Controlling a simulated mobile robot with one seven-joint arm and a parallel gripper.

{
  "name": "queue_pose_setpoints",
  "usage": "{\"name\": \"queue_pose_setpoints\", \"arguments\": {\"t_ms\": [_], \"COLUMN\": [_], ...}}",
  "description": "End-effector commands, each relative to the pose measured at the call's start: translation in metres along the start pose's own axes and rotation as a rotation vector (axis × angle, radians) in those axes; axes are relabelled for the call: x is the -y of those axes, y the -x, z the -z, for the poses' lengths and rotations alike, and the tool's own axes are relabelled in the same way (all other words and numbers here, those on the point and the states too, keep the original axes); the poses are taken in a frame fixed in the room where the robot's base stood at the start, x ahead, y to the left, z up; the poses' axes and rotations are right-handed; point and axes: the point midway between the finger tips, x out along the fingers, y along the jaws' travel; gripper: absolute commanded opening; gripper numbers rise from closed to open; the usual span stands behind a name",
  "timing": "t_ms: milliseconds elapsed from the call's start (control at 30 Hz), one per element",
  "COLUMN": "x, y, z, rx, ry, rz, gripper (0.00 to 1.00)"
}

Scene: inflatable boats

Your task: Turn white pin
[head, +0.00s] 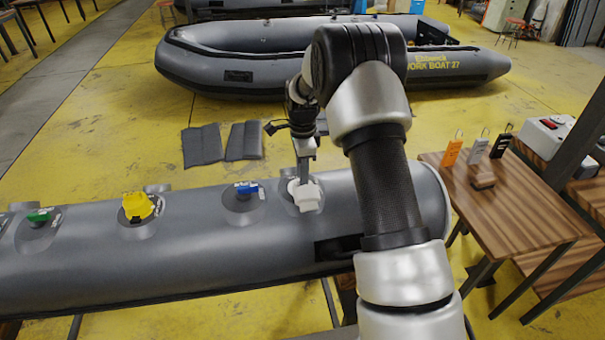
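The white pin (306,194) sits on top of the grey inflatable tube (190,262), near its right end, on a round base. My gripper (303,178) is directly above the white pin, with its fingers reaching down to it. The fingertips appear to touch or straddle the pin. The view is too small to tell whether they are closed on it. My arm covers part of the tube to the right of the pin.
A blue pin (247,187), a yellow pin (138,206) and a green pin (40,215) stand along the tube to the left. A wooden table (515,215) with small tagged items is at right. A grey boat (240,75) lies behind on the yellow floor.

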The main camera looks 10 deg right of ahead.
Motion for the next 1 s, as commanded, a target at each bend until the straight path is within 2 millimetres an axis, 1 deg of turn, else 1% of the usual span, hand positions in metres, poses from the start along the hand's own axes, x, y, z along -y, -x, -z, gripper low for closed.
{"name": "queue_pose_setpoints", "arguments": {"t_ms": [200, 267, 300, 367, 400, 767, 1000], "x": [0.0000, -0.0001, -0.0001, -0.0001, -0.0001, 0.0002, 0.0009], "y": [-0.0004, -0.0003, -0.0002, -0.0002, -0.0001, -0.0004, -0.0009], "z": [0.0001, 0.0001, 0.0001, 0.0002, 0.0002, 0.0002, 0.0002], "rx": [0.000, 0.000, 0.000, 0.000, 0.000, 0.000, 0.000], "ry": [0.000, 0.000, 0.000, 0.000, -0.001, 0.035, 0.167], "rz": [0.000, 0.000, 0.000, 0.000, 0.000, 0.000, 0.001], "gripper": [0.28, 0.20, 0.13, 0.03, 0.00, 0.00, 0.00]}}
